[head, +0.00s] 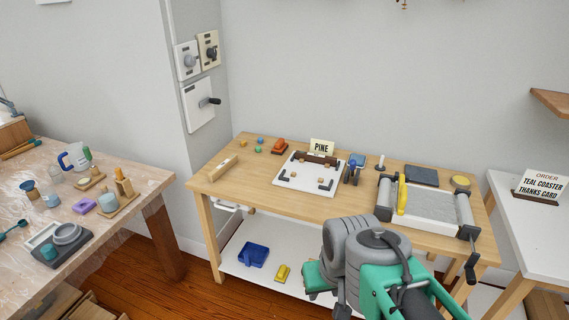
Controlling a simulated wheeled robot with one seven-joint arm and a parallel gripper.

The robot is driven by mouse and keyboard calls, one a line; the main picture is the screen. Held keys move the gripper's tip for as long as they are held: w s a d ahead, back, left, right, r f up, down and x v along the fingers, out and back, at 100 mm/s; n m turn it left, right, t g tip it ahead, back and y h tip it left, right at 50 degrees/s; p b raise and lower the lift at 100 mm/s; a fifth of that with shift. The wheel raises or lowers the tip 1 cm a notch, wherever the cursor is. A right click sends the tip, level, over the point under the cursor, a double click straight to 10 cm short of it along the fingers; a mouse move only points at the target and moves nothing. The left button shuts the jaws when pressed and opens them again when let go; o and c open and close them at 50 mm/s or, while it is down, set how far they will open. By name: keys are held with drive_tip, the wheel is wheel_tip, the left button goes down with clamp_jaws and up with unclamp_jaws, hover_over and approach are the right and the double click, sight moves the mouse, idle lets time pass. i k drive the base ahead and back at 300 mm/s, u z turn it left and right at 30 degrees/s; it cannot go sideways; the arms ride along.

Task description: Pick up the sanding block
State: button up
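I cannot tell for certain which thing is the sanding block. An orange-red block-like thing (279,147) lies at the back of the wooden workbench (255,175), left of the PINE sign. A pale wooden block (223,169) lies near the bench's left end. A purple block (108,202) lies on the plastic-covered table at the left. My arm shows at the lower right in front of the bench, apart from all three. My gripper's fingers cannot be made out.
A white board (276,180) with dark corner pieces lies mid-bench. A roller device (432,205) with a yellow bar stands at the right. Below are a blue bin (253,255) and a yellow thing (282,273). The left table (130,178) is crowded.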

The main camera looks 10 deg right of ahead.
sight(279, 148)
drive_tip(key=z, duration=0.8)
drive_tip(key=k, duration=0.15)
drive_tip(key=u, duration=2)
drive_tip(key=i, duration=1.75)
drive_tip(key=z, duration=1.05)
drive_tip(key=i, duration=0.8)
drive_tip(key=z, duration=0.75)
